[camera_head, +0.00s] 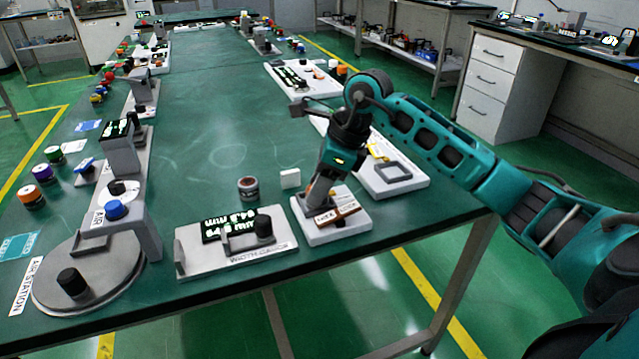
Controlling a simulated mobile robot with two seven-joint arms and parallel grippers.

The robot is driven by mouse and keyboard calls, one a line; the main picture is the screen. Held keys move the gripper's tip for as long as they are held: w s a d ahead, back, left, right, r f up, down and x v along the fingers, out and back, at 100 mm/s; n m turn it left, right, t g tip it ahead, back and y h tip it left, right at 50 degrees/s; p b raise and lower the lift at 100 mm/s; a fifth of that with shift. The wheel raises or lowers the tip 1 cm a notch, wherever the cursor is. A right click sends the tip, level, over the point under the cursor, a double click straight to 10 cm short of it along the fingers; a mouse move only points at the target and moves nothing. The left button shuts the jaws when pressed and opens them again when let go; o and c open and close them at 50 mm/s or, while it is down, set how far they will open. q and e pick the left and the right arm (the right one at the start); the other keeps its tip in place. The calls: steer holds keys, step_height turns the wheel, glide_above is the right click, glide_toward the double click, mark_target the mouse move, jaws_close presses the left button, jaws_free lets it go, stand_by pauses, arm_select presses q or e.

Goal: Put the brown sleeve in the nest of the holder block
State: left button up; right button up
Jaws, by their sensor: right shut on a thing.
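My right gripper (319,206) comes down from above over the white holder block (340,232) near the table's front edge. Its grey fingers point down and are shut at a brown piece with pale marks, which I take as the brown sleeve (343,212). The brown piece is low over the block's top. The fingers hide part of it and the nest, so I cannot tell whether it is seated or just above. My left gripper is not in view.
Left of the block is a grey plate (190,262) with a black knob and display. A dark reddish jar (248,189) and a small white cube (290,179) stand behind it. A white tray (410,183) with a grey frame lies right. The table's middle (215,130) is clear.

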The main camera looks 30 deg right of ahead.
steer(key=shift+f, duration=0.15)
steer(key=o, duration=1.2)
steer(key=shift+c, duration=0.2)
steer(key=shift+r, duration=0.25)
steer(key=p+v, duration=0.1)
steer(key=v, duration=1.1)
steer(key=shift+p, duration=0.4)
steer(key=shift+f, duration=0.1)
